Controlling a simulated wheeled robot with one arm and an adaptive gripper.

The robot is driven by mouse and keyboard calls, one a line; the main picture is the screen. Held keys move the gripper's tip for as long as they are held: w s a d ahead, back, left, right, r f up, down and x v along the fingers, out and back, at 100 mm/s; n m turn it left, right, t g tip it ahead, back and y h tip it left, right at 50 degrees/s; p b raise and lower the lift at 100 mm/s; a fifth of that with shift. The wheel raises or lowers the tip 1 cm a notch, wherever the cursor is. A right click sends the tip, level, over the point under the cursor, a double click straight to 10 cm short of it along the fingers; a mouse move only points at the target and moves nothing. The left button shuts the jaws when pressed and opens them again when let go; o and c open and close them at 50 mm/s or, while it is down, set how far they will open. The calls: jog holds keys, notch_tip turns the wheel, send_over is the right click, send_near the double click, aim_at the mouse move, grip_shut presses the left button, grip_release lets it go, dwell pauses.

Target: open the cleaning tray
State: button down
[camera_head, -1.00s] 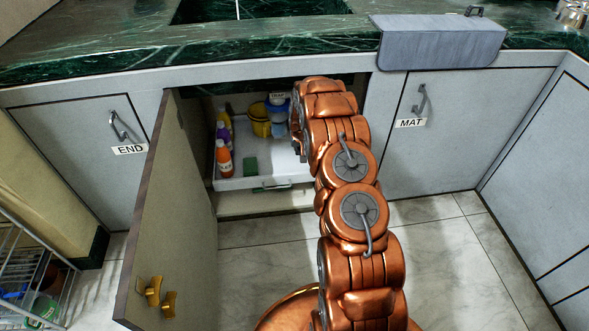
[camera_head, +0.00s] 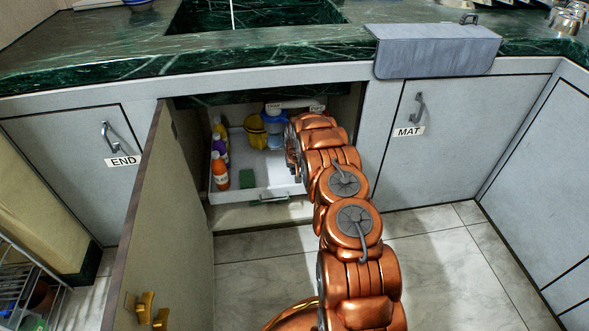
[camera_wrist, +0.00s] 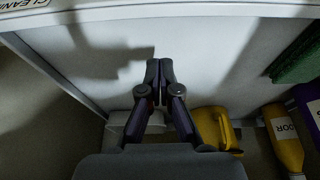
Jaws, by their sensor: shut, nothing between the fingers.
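The cleaning tray (camera_head: 228,195) is a white shallow tray inside the open cabinet under the sink. It has a small handle (camera_head: 270,198) at its front. In the wrist view its white inside (camera_wrist: 215,65) fills the middle, with a partly cut-off "CLEANI…" label (camera_wrist: 25,4) on the rim at top left. My gripper (camera_wrist: 159,68) is shut and empty, its fingertips over the tray's inside among its contents. Contact with the tray cannot be told. In the head view my arm hides the tray's right part, and my fingertips cannot be made out.
In the tray are an orange bottle (camera_head: 220,170), a purple bottle (camera_head: 222,150), a yellow container (camera_head: 257,131), a blue container (camera_head: 275,128) and a green sponge (camera_head: 247,178). The cabinet door (camera_head: 165,220) stands open at left. The tiled floor (camera_head: 265,255) in front is clear.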

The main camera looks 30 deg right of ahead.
jog(key=shift+x, duration=1.05)
jog(key=shift+s+a+r+b, duration=0.1)
jog(key=shift+s+a+b, duration=0.05)
jog(key=shift+s+b, duration=0.2)
jog(key=shift+s+a+b, duration=0.3)
jog(key=shift+s, duration=0.5)
jog(key=shift+s+a+b, duration=0.25)
jog(key=shift+s+a, duration=0.1)
jog(key=shift+s, duration=0.4)
